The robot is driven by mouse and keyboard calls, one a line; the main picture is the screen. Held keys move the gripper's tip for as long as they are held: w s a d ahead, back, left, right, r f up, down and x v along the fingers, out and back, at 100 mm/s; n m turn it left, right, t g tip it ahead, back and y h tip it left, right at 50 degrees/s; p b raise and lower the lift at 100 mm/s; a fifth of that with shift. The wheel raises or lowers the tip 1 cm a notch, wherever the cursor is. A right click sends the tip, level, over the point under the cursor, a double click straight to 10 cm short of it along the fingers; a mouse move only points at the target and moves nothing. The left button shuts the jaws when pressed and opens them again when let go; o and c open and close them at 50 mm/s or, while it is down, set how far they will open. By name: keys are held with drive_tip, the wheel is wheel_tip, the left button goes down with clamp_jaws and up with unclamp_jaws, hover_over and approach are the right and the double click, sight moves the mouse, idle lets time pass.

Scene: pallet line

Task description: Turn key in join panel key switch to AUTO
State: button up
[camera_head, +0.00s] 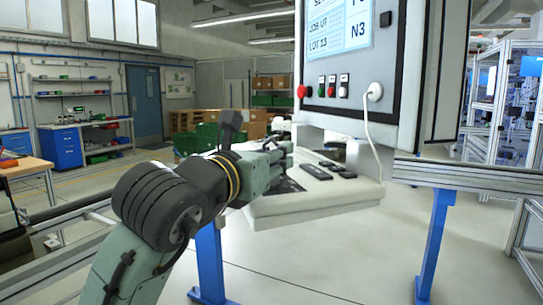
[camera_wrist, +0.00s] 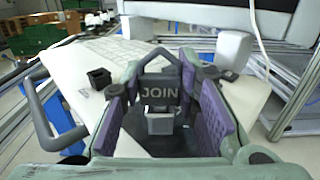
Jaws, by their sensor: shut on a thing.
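My gripper (camera_head: 284,150) reaches over the white console shelf from the left. In the wrist view its purple-padded fingers (camera_wrist: 160,108) stand on both sides of a dark piece lettered JOIN (camera_wrist: 160,92), with a pale grey block at its middle. The gripper is shut on this piece. I cannot tell whether it is the key itself or sits in a switch. The grey panel (camera_head: 400,75) stands above the shelf, with a screen and a row of red, green and pale controls (camera_head: 332,87). No AUTO marking is readable.
The white shelf (camera_head: 320,203) carries a keyboard (camera_wrist: 105,52) and small dark items (camera_head: 330,168). A small black cube (camera_wrist: 99,78) lies left of the fingers. A white cable (camera_head: 370,130) hangs from the panel. A metal rail (camera_head: 470,177) on blue posts runs right.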

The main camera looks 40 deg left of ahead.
drive_tip(key=shift+c, duration=1.1)
drive_tip(key=m+h, duration=0.2)
drive_tip(key=h, duration=0.1)
drive_tip(key=shift+f, duration=0.1)
drive_tip(key=shift+b, duration=0.65)
drive_tip(key=shift+a+b, duration=0.1)
drive_tip(key=shift+b, duration=0.95)
drive_tip(key=shift+m+h+b, duration=0.3)
drive_tip(key=shift+h+b, duration=0.2)
drive_tip(key=shift+b, duration=1.2)
drive_tip(key=o, duration=1.2)
drive_tip(key=shift+d, duration=0.2)
